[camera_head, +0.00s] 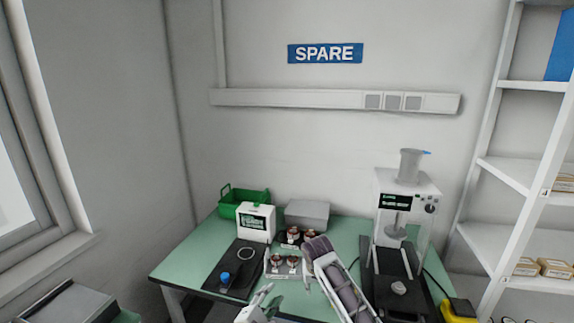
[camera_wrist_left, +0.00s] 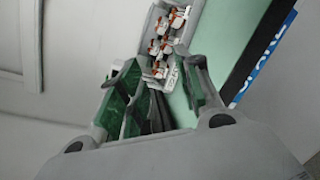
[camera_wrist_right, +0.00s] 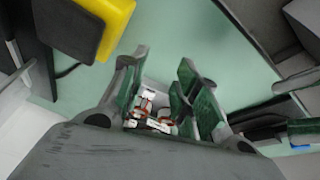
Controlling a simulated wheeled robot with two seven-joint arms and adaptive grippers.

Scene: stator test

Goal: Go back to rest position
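My left gripper (camera_head: 269,296) is near the front edge of the green table (camera_head: 205,248). In the left wrist view its green-padded fingers (camera_wrist_left: 160,78) are apart, with nothing held between them. A rack of copper-wound stators (camera_wrist_left: 168,38) shows beyond its fingertips. My right arm reaches over the table to the right of it; its fingers are hard to make out in the head view. In the right wrist view the right gripper (camera_wrist_right: 160,76) has its fingers apart. A white rack with copper-coloured parts (camera_wrist_right: 150,115) shows between and beyond them, apparently not gripped.
A black mat with a blue-capped item (camera_head: 225,277) lies left. A white tester (camera_head: 255,222), green crate (camera_head: 232,198) and grey box (camera_head: 307,214) stand behind. A test machine (camera_head: 405,210) stands right, with a yellow object (camera_head: 459,309) nearby. White shelves (camera_head: 515,170) are far right.

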